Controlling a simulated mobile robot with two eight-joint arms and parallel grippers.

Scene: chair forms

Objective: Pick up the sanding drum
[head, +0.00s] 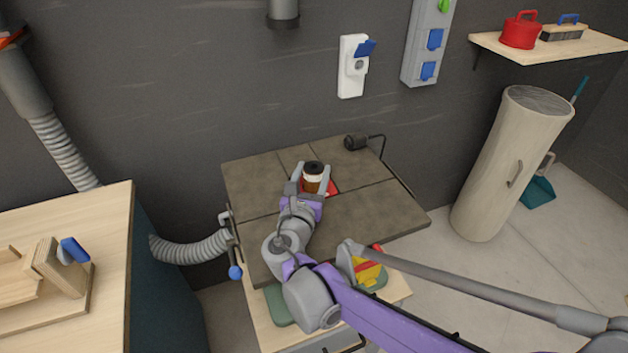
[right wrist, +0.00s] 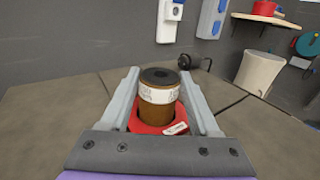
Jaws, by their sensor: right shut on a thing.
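The sanding drum (head: 313,177) is a small upright brown cylinder with a black top and a white band. It stands on the dark table top, near its middle. My right gripper (head: 311,180) has a finger on each side of it and is shut on it. In the right wrist view the drum (right wrist: 158,100) is between the two grey fingers, at a red piece (right wrist: 152,124) with a white label at its base. I cannot tell whether the drum touches the table or is lifted slightly. My left gripper is not in view.
The dark table top (head: 372,222) is mostly bare around the drum. A tall pale bag-like cylinder (head: 505,165) stands right.

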